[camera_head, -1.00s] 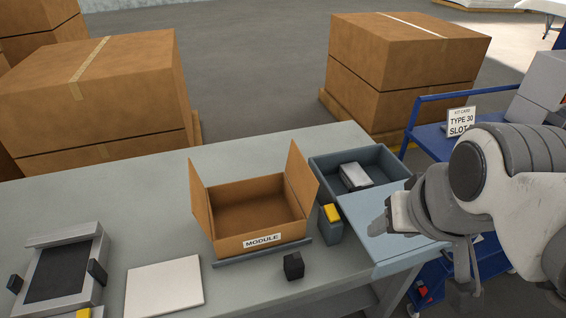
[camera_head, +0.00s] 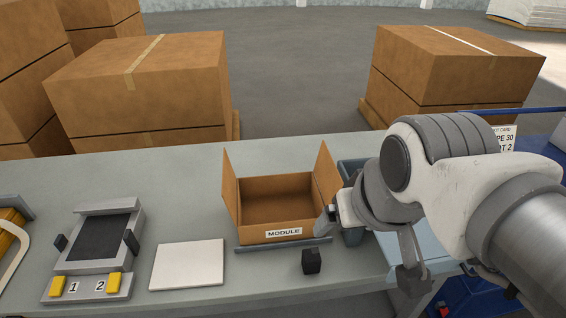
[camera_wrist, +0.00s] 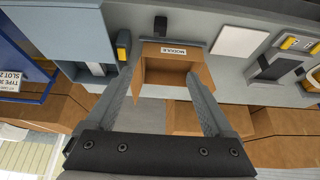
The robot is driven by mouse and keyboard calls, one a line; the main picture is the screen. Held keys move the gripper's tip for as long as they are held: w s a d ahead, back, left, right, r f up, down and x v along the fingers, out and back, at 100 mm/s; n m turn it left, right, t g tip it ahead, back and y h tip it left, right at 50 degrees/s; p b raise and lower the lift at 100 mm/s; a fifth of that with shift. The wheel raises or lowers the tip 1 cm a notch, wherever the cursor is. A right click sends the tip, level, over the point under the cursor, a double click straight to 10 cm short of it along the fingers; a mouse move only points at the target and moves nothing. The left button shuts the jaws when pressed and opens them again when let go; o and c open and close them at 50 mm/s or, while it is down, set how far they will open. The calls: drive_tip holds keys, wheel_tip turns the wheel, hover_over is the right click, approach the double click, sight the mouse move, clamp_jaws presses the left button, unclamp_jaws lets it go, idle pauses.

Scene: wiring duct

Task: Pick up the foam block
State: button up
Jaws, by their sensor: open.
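A small black block (camera_head: 311,260) sits on the bench in front of the open carton; it also shows at the top of the wrist view (camera_wrist: 160,26). A flat white slab (camera_head: 187,264) lies left of it; it shows in the wrist view too (camera_wrist: 238,41). I cannot tell for certain which piece is the foam block. My gripper (camera_head: 326,222) is beside the carton's right wall, above the bench. In the wrist view its two fingers (camera_wrist: 165,65) are spread with nothing between them.
The open carton (camera_head: 283,233) labelled MODULE stands on the bench. A blue-grey bin (camera_wrist: 72,35) is beside it, largely hidden behind my arm in the head view. A dark-topped fixture (camera_head: 100,237) stands at left. The back-left bench is clear.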

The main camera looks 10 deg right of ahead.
drive_tip(key=m+g, duration=0.6)
drive_tip(key=m, duration=1.2)
hover_over(312, 255)
wheel_tip(312, 255, down, 15)
wheel_tip(312, 255, down, 18)
drive_tip(key=shift+r, duration=0.2)
drive_tip(key=c, duration=1.4)
drive_tip(key=shift+r, duration=0.1)
